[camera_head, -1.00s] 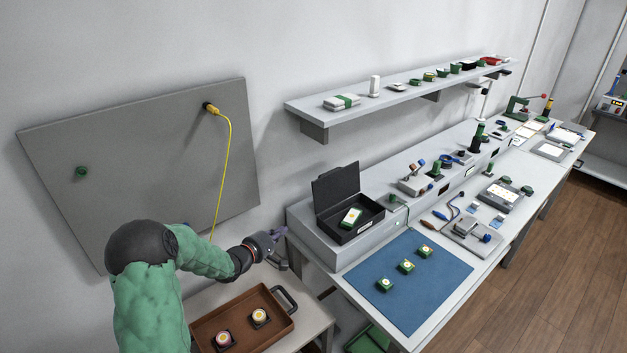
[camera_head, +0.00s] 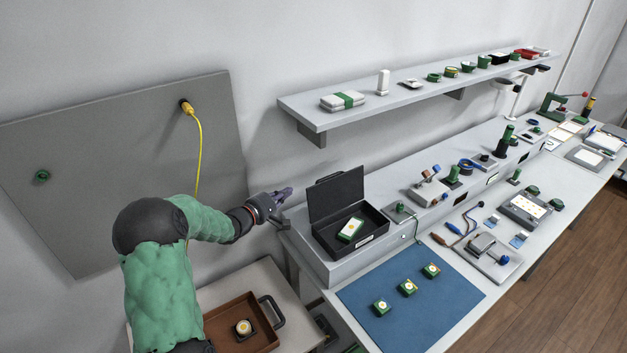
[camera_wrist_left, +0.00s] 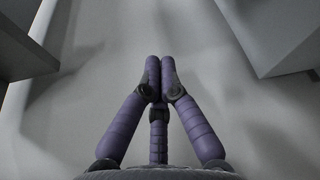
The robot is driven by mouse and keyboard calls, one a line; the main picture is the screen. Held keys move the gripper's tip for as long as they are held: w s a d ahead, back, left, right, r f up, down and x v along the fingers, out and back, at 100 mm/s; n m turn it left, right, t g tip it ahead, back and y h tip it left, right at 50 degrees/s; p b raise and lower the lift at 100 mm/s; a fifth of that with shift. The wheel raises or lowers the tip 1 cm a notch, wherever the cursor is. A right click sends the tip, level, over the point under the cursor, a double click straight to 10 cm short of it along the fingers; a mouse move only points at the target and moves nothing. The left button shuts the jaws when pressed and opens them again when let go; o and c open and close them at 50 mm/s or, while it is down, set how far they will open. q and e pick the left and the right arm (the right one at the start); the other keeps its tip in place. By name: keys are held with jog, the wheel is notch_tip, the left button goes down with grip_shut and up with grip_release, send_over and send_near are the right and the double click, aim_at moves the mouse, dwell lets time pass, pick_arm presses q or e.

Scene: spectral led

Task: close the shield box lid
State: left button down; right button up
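The shield box (camera_head: 374,236) is a black open box on the raised grey ledge at the back of the bench. Its lid (camera_head: 336,194) stands up, tilted open at the rear edge. A green and white device (camera_head: 351,228) lies inside the box. My left gripper (camera_head: 284,192) is to the left of the box, beside the lid and apart from it. In the left wrist view its purple fingers (camera_wrist_left: 160,68) are together at the tips with nothing between them. My right gripper is not in view.
A blue mat (camera_head: 410,310) with several small green modules lies in front of the box. A shelf (camera_head: 400,97) hangs above the bench. A brown tray (camera_head: 226,320) sits on a side table at lower left. A yellow cable (camera_head: 199,150) hangs from the grey wall panel.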

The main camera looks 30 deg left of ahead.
aim_at(333, 191)
pick_arm(q)
jog(key=w+d+b, duration=0.3)
jog(key=w+d, duration=0.1)
jog(key=w, duration=0.3)
jog(key=shift+w+r+b, duration=0.25)
jog(key=shift+w+b, duration=0.1)
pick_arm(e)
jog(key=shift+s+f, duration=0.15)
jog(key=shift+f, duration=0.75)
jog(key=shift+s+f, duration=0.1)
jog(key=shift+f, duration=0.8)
pick_arm(q)
jog(key=shift+w+d, duration=0.1)
